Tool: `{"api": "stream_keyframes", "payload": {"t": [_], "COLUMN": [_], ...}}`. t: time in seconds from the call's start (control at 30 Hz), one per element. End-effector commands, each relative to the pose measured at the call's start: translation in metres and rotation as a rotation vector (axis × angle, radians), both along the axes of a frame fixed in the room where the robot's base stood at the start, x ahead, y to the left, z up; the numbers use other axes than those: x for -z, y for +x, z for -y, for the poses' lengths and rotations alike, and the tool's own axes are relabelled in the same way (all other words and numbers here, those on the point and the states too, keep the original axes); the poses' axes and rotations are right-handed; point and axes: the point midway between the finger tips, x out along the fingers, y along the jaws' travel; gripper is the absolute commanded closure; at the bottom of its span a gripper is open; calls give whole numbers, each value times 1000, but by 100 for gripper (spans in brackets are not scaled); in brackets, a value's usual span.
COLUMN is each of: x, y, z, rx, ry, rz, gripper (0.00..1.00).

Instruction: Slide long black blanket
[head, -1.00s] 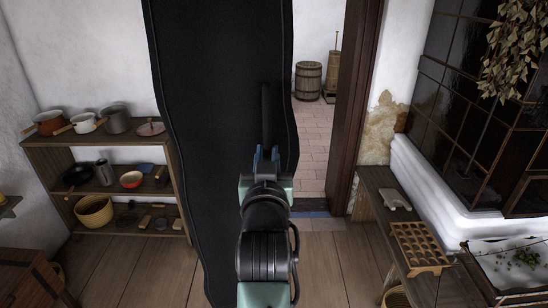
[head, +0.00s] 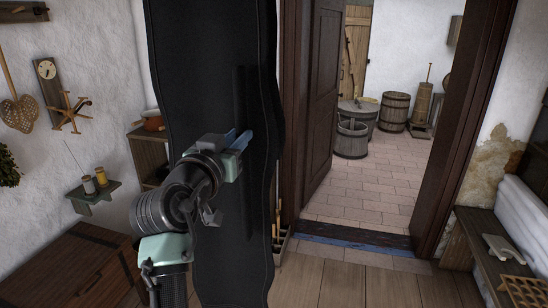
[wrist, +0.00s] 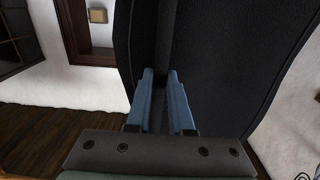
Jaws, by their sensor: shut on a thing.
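The long black blanket (head: 207,75) hangs as a tall, stiff-looking upright panel with a stitched edge in the head view. It runs from the top of the picture nearly to the bottom. My gripper (head: 240,138) is at its middle, with blue fingers shut on a narrow raised vertical strip of it. In the wrist view the black blanket (wrist: 225,55) fills the upper middle and right, and my gripper (wrist: 161,77) has the dark strip between its fingertips. The blanket hides part of the wall and shelf behind it.
An open doorway with a dark door (head: 322,95) is right of the blanket; its tiled floor (head: 370,195) is clear up to several barrels. A wooden chest (head: 75,268) stands at left. A bench (head: 480,245) stands at right. A shelf (head: 150,155) is partly behind the blanket.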

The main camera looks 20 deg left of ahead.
Motion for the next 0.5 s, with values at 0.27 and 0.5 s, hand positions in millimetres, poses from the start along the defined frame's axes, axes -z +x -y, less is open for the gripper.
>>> {"api": "stream_keyframes", "payload": {"t": [0.27, 0.5], "x": [4, 1], "y": [-1, 0], "z": [-51, -64], "rx": [-5, -4], "ry": [-1, -1], "rz": [-2, -2], "gripper": [100, 100]}}
